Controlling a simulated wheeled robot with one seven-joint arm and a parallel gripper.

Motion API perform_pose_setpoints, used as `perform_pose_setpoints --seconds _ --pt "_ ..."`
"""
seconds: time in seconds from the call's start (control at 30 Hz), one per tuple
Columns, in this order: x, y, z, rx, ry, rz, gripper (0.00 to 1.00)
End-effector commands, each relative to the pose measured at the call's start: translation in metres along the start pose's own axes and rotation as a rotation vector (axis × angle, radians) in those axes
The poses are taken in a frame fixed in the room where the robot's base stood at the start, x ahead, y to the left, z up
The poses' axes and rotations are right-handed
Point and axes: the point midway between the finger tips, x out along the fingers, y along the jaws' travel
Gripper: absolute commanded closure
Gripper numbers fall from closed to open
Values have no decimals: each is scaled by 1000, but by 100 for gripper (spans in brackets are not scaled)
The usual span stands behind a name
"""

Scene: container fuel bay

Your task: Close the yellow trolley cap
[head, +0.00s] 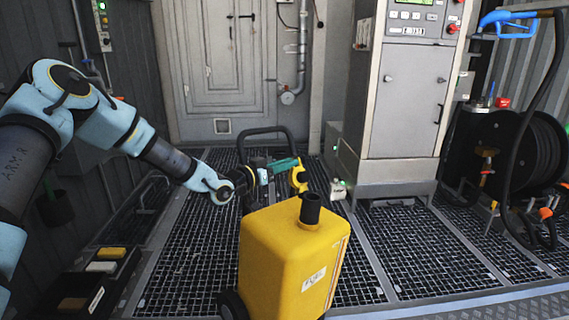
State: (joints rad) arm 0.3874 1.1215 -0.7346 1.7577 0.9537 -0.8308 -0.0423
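The yellow trolley (290,255) stands upright on the grating at the bottom centre of the head view. A black round neck (311,208) rises from its top, with a dark upper end. I cannot make out a separate cap, or whether the neck is covered. My gripper (302,176), with a teal body and yellow fingers, is just behind and above the neck, slightly to its left, and looks apart from it. The fingers appear spread with a gap between them, and I see nothing held.
The trolley's black handle (268,131) rises behind my gripper. A grey dispenser cabinet (408,100) stands at the back right, beside a black hose reel (535,145) and blue nozzle (510,22). Small blocks (102,267) lie at the lower left. Grating is free between trolley and cabinet.

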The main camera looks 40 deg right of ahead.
Motion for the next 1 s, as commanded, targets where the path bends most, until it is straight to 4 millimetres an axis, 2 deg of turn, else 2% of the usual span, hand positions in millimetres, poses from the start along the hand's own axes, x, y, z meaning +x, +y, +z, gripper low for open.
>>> perform_pose_setpoints --seconds 0.1,0.13,0.3,1.0 --pt "-1 -5 1 -1 -3 -9 58" --pt "-1 -5 1 -1 -3 -10 81" --pt "-1 -4 1 -1 -2 -9 100" --pt "0 -1 4 -2 -7 -3 100"
